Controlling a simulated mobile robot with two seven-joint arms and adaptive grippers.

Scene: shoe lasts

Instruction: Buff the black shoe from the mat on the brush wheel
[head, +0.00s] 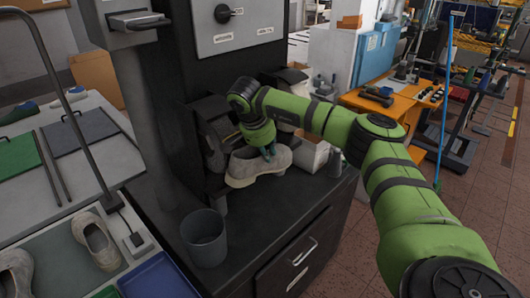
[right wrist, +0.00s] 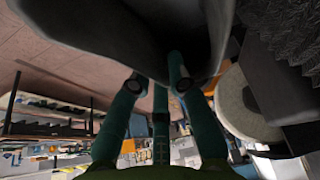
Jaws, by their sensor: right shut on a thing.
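My right gripper (head: 268,150) is shut on a shoe (head: 245,172), holding it by its upper part above the machine's black worktop. The shoe looks grey-beige rather than black in the head view and dark grey in the right wrist view (right wrist: 130,30). In that view the gripper's fingertips (right wrist: 158,82) press against it. The brush wheel (right wrist: 295,30) shows dark bristles close to the shoe; I cannot tell if they touch. In the head view the wheel area (head: 215,130) is partly hidden by my right wrist. My left gripper is out of view.
A grey bin (head: 204,238) stands on the worktop in front of the shoe. A white box (head: 308,154) is behind my gripper. On the left table are a beige shoe (head: 97,240), a blue mat (head: 158,277), a green mat (head: 20,156) and a thin lamp-like pole.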

